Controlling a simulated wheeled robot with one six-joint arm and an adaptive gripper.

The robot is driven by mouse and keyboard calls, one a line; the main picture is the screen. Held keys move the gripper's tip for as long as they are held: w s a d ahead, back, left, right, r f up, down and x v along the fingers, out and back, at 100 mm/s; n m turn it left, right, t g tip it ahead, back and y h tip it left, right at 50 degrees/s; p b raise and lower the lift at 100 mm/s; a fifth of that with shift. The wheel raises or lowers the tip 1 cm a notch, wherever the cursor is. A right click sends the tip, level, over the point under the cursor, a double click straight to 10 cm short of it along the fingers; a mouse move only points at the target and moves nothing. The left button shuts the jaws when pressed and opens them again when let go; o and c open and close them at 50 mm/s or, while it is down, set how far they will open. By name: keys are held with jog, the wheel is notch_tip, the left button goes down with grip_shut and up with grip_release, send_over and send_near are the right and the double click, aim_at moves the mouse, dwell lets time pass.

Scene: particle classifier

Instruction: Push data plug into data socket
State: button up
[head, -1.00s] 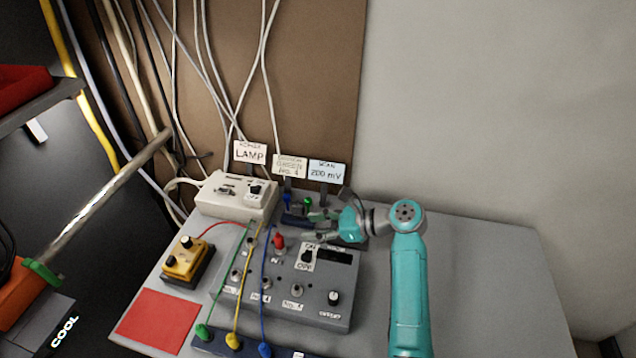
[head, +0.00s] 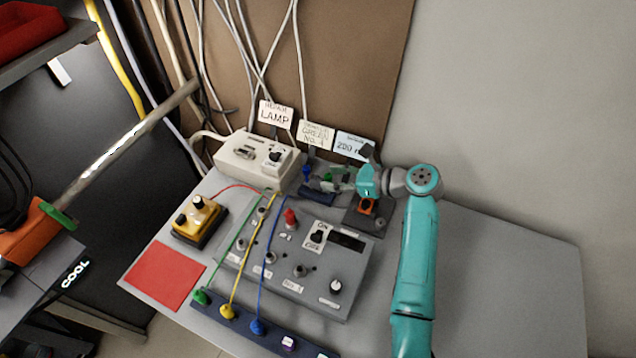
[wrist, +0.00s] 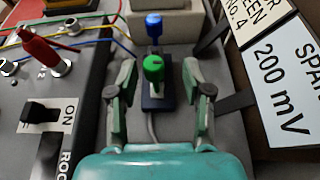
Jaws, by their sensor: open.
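My gripper (wrist: 157,72) is open, pointing away from the wrist camera. A green-topped plug or knob (wrist: 153,68) stands upright between its fingers, with visible gaps on both sides. In the head view my gripper (head: 325,180) is at the back of the table, partly covering that green piece. A grey cable (wrist: 152,130) runs from this block toward my gripper. No label shows which piece is the data plug or which opening is the data socket.
A grey control box (head: 300,265) with a red plug (head: 290,218) stands beside the arm. A white lamp box (head: 235,155), sign cards (head: 316,136) and an orange-marked dark block (head: 378,224) are close around. The table's right side (head: 500,270) is clear.

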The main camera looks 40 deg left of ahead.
aim_at(321, 180)
jog(key=x, duration=0.5)
jog(key=shift+s+f, duration=0.15)
jog(key=shift+s, duration=0.15)
grip_shut()
